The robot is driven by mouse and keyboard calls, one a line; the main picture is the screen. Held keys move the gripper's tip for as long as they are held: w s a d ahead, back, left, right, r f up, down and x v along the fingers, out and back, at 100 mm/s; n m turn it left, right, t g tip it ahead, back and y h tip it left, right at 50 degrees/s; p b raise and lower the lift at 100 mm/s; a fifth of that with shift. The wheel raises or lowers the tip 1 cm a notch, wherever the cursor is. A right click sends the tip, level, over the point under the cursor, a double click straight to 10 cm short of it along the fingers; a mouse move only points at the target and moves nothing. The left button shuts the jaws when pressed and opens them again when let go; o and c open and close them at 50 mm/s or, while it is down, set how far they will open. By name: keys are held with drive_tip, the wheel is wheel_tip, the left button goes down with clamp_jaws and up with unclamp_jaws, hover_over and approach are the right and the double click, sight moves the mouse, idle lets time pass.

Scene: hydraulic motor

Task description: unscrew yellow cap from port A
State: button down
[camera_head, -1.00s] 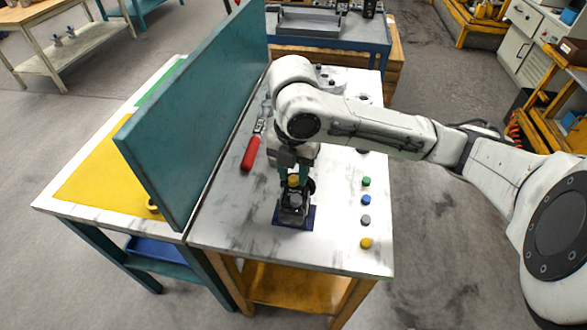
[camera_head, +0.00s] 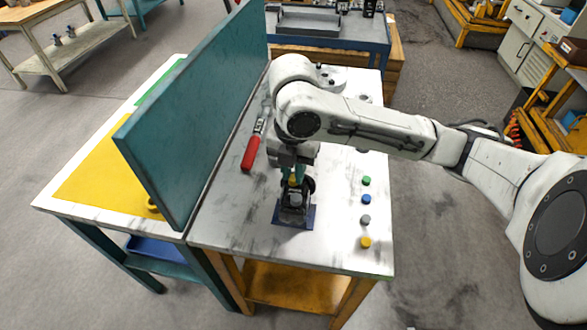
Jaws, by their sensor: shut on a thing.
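The hydraulic motor (camera_head: 296,200) is a dark grey body on a blue base plate (camera_head: 308,220), on the white tabletop. The yellow cap (camera_head: 293,181) shows small at the top of the motor, mostly covered by my gripper. My gripper (camera_head: 294,177) points down over the motor and is shut on the yellow cap. Whether the cap is still on its thread is too small to tell. The port's letter cannot be read.
Green (camera_head: 366,181), blue (camera_head: 367,199), grey (camera_head: 365,219) and yellow (camera_head: 365,242) caps stand in a row right of the motor. A red-handled tool (camera_head: 251,152) lies at the left, near the teal divider (camera_head: 195,125). Bare tabletop lies in front.

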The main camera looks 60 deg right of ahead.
drive_tip(key=n+b, duration=0.2)
drive_tip(key=n, duration=0.1)
drive_tip(key=shift+f+n, duration=0.15)
drive_tip(key=shift+n, duration=0.15)
drive_tip(key=shift+r+n+b, duration=0.2)
drive_tip(key=shift+n+b, duration=0.15)
drive_tip(key=shift+n, duration=0.65)
drive_tip(key=shift+f+n+b, duration=0.15)
drive_tip(key=shift+n+b, duration=0.5)
drive_tip(key=shift+n, duration=0.45)
drive_tip(key=n, duration=0.2)
drive_tip(key=shift+n+b, duration=0.3)
drive_tip(key=shift+b, duration=0.1)
